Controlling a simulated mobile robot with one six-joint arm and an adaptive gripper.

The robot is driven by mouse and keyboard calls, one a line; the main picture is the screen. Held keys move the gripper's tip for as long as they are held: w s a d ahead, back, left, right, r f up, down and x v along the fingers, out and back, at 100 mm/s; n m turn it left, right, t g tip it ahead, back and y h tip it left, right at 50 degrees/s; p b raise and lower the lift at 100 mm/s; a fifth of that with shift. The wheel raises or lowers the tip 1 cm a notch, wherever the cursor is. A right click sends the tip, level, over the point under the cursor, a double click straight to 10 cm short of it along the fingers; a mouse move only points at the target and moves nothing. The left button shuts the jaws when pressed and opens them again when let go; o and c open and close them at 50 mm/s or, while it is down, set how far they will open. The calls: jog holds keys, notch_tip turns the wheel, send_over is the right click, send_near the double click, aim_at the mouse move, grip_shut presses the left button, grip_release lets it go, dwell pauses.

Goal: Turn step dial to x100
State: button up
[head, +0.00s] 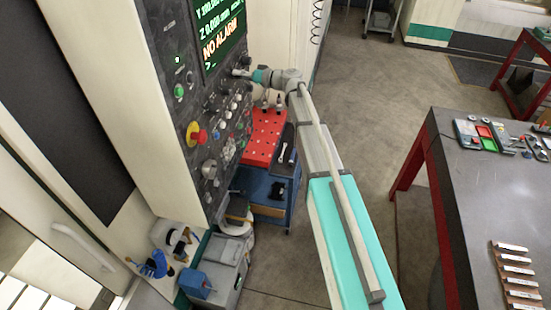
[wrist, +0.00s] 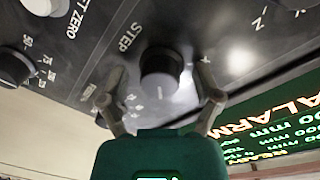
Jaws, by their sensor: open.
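The step dial (wrist: 160,72) is a round black knob on the dark control panel (wrist: 85,60), beside the printed word STEP. A pale pointer line on its face points down in the wrist view. The small marks around it are too blurred to read. My gripper (wrist: 160,68) is open, with one finger on each side of the dial and visible gaps between fingers and knob. In the head view my gripper (head: 242,74) is at the panel just below the green-text screen (head: 220,30). The dial itself cannot be made out there.
Other knobs (wrist: 14,66) sit close by on the panel. A red emergency stop (head: 199,136) and several small buttons are lower on it. A red perforated board (head: 264,136) lies on a blue cart below my arm. A dark workbench (head: 480,190) stands at right.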

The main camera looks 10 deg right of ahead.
jog(key=n, duration=0.6)
jog(key=shift+f+n+t+b, duration=0.1)
jog(key=shift+n+t+b, duration=0.2)
jog(key=shift+n+b, duration=0.1)
jog(key=v, duration=1.4)
jog(key=s+f+m+g+h+b, duration=0.1)
jog(key=s+f+h+b, duration=0.1)
jog(key=f, duration=0.6)
jog(key=s+a+f+m+g+h+b, duration=0.1)
jog(key=s+f+g+h+b, duration=0.1)
jog(key=s+f+b, duration=0.3)
jog(key=s+a+f+m+g+h+b, duration=0.1)
jog(key=s+f+m+g+h+b, duration=0.1)
jog(key=s+f, duration=0.5)
jog(key=shift+s+f+h+b, duration=0.25)
jog(key=shift+f+h+b, duration=0.75)
jog(key=shift+f, duration=1.25)
jog(key=shift+y, duration=0.3)
jog(key=s+d+f+m+g+h+b, duration=0.1)
jog(key=s+d+f+m+h+b, duration=0.2)
jog(key=s+f+b, duration=0.3)
jog(key=s+d+f+m+g+h+b, duration=0.1)
jog(key=s+d+f+m+h+b, duration=0.3)
jog(key=s+f, duration=0.5)
notch_tip(320, 180, down, 3)
jog(key=shift+d+r+h+b, duration=0.25)
jog(key=shift+d+h+b, duration=0.65)
jog(key=shift+b, duration=0.25)
